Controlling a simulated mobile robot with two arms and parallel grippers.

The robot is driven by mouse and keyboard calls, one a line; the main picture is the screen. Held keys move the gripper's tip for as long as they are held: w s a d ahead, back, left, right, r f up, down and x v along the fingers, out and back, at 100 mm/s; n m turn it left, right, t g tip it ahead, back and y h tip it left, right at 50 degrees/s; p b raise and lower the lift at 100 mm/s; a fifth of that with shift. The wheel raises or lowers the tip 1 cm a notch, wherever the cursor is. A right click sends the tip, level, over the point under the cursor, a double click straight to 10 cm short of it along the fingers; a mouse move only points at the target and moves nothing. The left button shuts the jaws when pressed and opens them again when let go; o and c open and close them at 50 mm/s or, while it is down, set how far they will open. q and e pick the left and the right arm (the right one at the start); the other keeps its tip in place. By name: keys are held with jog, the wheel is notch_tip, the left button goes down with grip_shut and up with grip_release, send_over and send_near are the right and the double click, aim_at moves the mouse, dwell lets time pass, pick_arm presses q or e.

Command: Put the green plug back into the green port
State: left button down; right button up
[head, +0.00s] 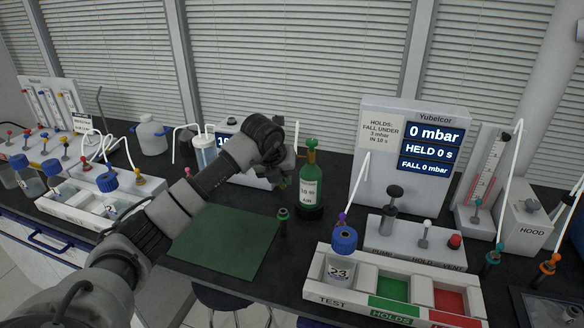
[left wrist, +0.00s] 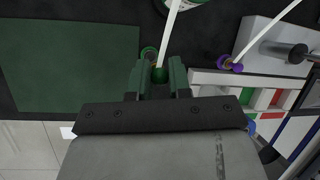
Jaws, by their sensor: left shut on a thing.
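My left gripper (head: 285,170) hangs over the bench, left of the green bottle (head: 310,180). In the left wrist view its jaws (left wrist: 160,80) are shut on the green plug (left wrist: 160,74), with a white tube running up from it. The plug is mostly hidden by the gripper in the head view. A small dark post with a green ring, apparently the green port (head: 283,214), stands on the bench below the gripper. In the left wrist view the green ring (left wrist: 148,53) shows just beyond the plug, apart from it in the picture. My right gripper is not in view.
A green mat (head: 225,243) lies left of the port.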

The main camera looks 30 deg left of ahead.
pick_arm(q)
jog(key=shift+s+d+f, duration=0.15)
jog(key=shift+s+f, duration=0.05)
jog(key=shift+f, duration=0.4)
jog(key=shift+f+b, duration=0.3)
jog(key=shift+w+a+f+b, duration=0.15)
jog(key=shift+f+b, duration=0.25)
jog(key=shift+f, duration=0.2)
jog(key=shift+a+f+b, duration=0.15)
jog(key=shift+f+b, duration=0.2)
jog(key=shift+f, duration=0.25)
jog(key=shift+d+f+b, duration=0.15)
jog(key=shift+f+b, duration=0.4)
jog(key=shift+f, duration=0.5)
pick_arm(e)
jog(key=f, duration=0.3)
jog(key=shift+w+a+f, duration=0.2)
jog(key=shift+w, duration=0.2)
pick_arm(q)
jog(key=shift+f+b, duration=0.25)
jog(key=shift+b, duration=0.1)
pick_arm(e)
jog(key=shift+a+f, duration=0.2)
